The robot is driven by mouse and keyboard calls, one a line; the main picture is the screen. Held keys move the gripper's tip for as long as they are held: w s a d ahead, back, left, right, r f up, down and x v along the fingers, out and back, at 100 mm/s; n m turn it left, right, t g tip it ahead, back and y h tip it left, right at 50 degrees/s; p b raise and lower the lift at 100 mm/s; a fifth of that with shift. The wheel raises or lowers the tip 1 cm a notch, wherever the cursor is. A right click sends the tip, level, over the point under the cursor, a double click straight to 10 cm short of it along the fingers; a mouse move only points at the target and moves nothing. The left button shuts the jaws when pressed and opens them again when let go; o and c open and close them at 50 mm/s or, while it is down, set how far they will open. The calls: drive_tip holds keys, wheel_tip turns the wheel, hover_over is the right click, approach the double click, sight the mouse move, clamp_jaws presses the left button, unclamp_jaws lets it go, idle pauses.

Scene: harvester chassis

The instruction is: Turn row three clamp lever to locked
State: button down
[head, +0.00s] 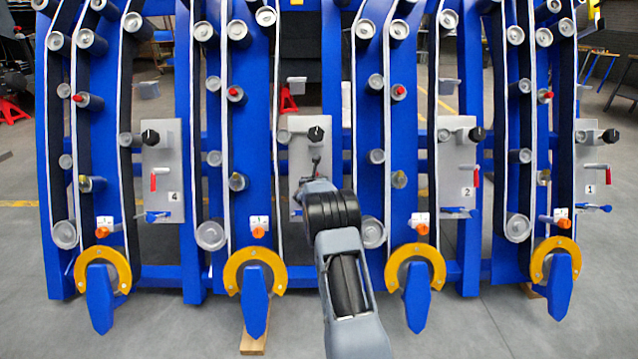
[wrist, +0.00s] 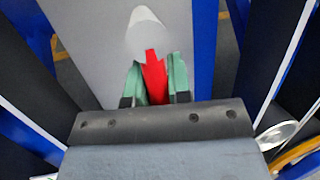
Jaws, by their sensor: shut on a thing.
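The row three panel (head: 297,127) is a grey plate with a black knob (head: 316,134), third from the right in the head view. My arm covers its lower part, including the number and most of the levers. In the wrist view my gripper (wrist: 156,80) has its green fingertips on both sides of a red lever handle (wrist: 152,72). The gripper is shut on this handle. A pale rounded piece (wrist: 146,35) lies just beyond the handle's tip on the grey plate (wrist: 90,35). The handle's lower part is hidden by the gripper body.
Similar grey panels, marked 4 (head: 163,150), 2 (head: 457,152) and 1 (head: 590,152), carry red handles and blue levers. Blue uprights (head: 190,230) with rollers and belts stand close on both sides of my arm. Yellow ring guards (head: 232,268) sit below. Open floor lies in front.

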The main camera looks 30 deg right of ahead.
drive_tip(key=shift+f, duration=0.2)
drive_tip(key=c, duration=1.1)
unclamp_jaws()
drive_tip(key=shift+r, duration=0.15)
drive_tip(key=shift+o, duration=0.2)
drive_tip(key=p+v, duration=0.2)
drive_tip(key=v, duration=1.2)
drive_tip(key=shift+w, duration=0.1)
drive_tip(key=s+a+r+n+y+p, duration=0.2)
drive_tip(key=a+r+n+y+p, duration=0.1)
drive_tip(key=a+r+n+p, duration=0.4)
drive_tip(key=s+a+r+n+y+p, duration=0.25)
drive_tip(key=a+r+n+p, duration=0.2)
drive_tip(key=r+n, duration=0.4)
drive_tip(key=s+a+r+n+y+p, duration=0.25)
drive_tip(key=a+r+n+p, duration=0.35)
drive_tip(key=r, duration=0.4)
drive_tip(key=s+a+r+n+g+y+p, duration=0.1)
drive_tip(key=s+a+r+n+g+p, duration=0.2)
drive_tip(key=s+r+n+p, duration=0.5)
drive_tip(key=s+a+r+n+g+y+p, duration=0.1)
drive_tip(key=s+a+r+n+g+p, duration=0.3)
drive_tip(key=s+r+n+p, duration=0.4)
drive_tip(key=s+n+p, duration=0.2)
drive_tip(key=s+n, duration=0.4)
drive_tip(key=shift+s+r+y+p, duration=0.25)
drive_tip(key=shift+s+y+p, duration=0.05)
drive_tip(key=shift+s+p, duration=0.05)
